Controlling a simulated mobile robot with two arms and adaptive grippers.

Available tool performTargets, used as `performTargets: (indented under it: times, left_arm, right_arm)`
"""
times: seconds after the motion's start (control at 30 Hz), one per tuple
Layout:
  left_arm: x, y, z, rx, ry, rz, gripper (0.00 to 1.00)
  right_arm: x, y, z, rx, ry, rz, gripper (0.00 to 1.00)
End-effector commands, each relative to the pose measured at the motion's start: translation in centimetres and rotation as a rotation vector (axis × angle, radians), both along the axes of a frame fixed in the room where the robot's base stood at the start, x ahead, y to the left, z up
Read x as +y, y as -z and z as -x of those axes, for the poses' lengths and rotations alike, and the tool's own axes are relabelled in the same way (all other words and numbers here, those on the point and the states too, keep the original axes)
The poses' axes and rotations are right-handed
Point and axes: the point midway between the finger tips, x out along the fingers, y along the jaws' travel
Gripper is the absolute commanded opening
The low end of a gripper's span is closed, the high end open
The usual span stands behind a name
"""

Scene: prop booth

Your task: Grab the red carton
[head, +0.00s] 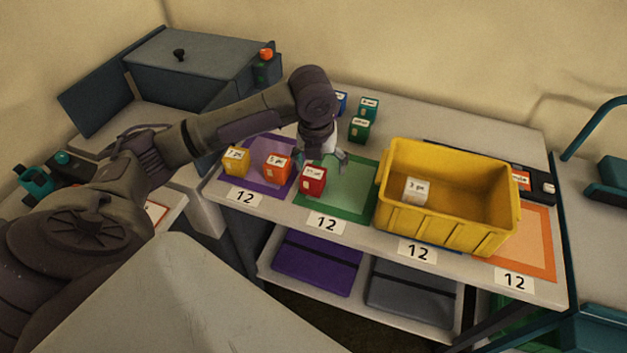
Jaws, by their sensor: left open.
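The red carton (313,180) stands on the table at the left edge of the green mat, with a white label on its top. My left gripper (325,161) is open and points down just behind and above the red carton. Its fingers look empty, and one spreads out to the right of the carton. I cannot tell whether a finger touches the carton. My right gripper is not in view.
An orange carton (277,168) and a yellow carton (236,160) stand close on the left. Green cartons (359,129) and a partly hidden blue one (341,103) stand behind. A yellow crate (448,225) holding a white-labelled item is on the right. Green mat (350,200) has free room.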

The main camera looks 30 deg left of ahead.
Motion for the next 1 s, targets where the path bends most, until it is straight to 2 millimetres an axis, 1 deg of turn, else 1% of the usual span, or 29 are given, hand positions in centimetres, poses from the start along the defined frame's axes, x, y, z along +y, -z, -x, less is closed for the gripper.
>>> performTargets:
  times: [0.03,0.1,0.17,0.23,0.33,0.5,0.6,0.7,0.87,1.0]
  left_arm:
    - [1.3,-1.2,-0.4,0.005,0.050,-0.025,0.85]
    - [2.3,-2.2,-0.6,0.016,0.107,-0.042,0.85]
    - [2.8,-2.6,-0.7,0.021,0.139,-0.050,0.85]
    - [3.1,-2.3,-0.7,0.029,0.157,-0.054,0.85]
    - [3.2,-0.8,-0.9,0.031,0.163,-0.054,0.85]
    - [3.2,2.6,-1.4,0.032,0.162,-0.052,0.85]
    - [3.3,4.2,-1.7,0.029,0.161,-0.052,0.85]
    - [3.3,5.1,-1.9,0.027,0.161,-0.053,0.85]
    - [3.4,6.1,-2.1,0.028,0.161,-0.053,0.85]
    - [3.6,8.1,-2.5,0.029,0.160,-0.052,0.85]
  right_arm:
    - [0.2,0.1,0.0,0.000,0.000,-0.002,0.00]
    - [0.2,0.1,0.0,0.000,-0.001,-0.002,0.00]
    - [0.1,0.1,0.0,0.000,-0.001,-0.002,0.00]
    - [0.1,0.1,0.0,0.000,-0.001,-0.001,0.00]
    - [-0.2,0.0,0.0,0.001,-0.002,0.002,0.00]
    - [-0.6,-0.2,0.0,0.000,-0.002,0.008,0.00]
    - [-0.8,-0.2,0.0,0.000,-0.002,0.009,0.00]
    - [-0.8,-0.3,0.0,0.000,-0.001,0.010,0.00]
    - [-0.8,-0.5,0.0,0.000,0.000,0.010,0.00]
    - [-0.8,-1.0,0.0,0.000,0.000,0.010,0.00]
